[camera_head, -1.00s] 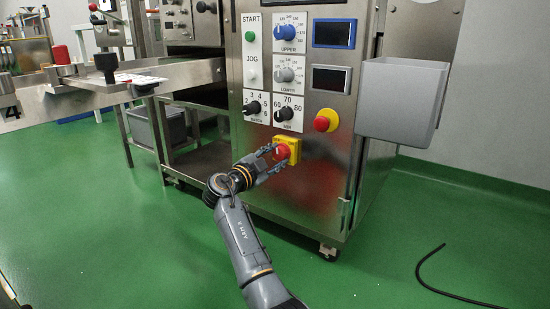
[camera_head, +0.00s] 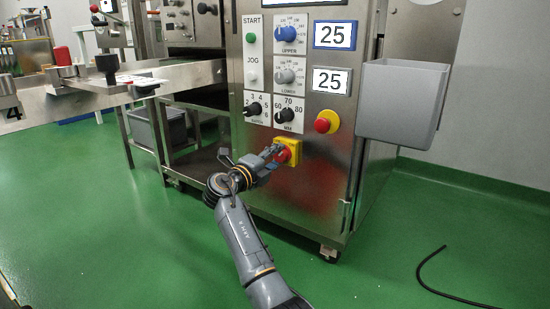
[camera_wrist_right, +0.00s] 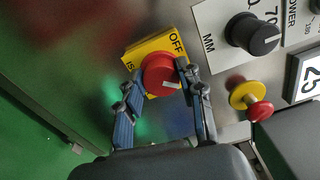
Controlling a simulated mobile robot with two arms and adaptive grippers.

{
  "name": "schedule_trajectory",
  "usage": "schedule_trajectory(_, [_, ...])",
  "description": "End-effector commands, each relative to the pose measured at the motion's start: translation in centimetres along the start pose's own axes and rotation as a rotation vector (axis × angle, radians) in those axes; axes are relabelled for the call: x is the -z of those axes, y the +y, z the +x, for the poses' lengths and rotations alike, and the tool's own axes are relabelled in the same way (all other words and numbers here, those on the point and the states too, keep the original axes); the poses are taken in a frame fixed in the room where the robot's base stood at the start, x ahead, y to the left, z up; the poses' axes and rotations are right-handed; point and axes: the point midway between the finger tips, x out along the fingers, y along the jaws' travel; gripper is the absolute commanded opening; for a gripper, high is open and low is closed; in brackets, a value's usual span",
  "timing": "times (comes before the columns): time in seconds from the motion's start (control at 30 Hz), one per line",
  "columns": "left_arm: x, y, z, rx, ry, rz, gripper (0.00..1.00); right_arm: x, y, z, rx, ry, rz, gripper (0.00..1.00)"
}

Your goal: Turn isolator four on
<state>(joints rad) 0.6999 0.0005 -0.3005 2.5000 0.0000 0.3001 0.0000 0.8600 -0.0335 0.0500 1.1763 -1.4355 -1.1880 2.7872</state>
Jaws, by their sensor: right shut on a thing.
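The isolator is a red rotary knob (camera_head: 284,154) on a yellow plate (camera_head: 294,143), low on the front of the steel cabinet. In the right wrist view the red knob (camera_wrist_right: 160,72) has a white mark at its lower right, and the yellow plate (camera_wrist_right: 139,54) shows "OFF" and part of "IS"; its remaining lettering is hidden. My right gripper (camera_head: 275,153) is at the knob. In the wrist view its fingers (camera_wrist_right: 157,80) lie on either side of the knob, shut on it. My left gripper is not in view.
Two lit displays (camera_head: 335,35) (camera_head: 330,80) read 25. A red stop button (camera_head: 326,121) on a yellow base is above right of the isolator. A grey bin (camera_head: 400,100) juts out at the right. A black cable (camera_head: 450,290) lies on the green floor.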

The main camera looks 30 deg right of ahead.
Motion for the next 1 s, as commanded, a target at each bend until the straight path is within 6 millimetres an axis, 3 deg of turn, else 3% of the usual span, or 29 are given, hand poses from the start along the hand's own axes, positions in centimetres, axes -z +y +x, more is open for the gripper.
schedule_trajectory(0.3, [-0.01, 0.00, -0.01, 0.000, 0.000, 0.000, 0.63, 0.15, -0.04, 0.13, 0.000, 0.004, 0.111, 0.06])
schedule_trajectory(0.83, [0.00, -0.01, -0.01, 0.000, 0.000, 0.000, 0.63, 0.19, -0.01, 0.15, -0.001, 0.005, 0.130, 0.07])
schedule_trajectory(0.87, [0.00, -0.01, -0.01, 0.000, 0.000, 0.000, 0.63, 0.19, -0.01, 0.15, -0.001, 0.005, 0.130, 0.44])
schedule_trajectory(0.93, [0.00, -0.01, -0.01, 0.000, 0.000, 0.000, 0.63, 0.18, -0.01, 0.14, -0.001, 0.005, 0.130, 0.58])
schedule_trajectory(1.0, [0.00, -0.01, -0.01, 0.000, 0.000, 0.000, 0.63, 0.14, -0.01, 0.11, -0.001, 0.004, 0.129, 0.61])
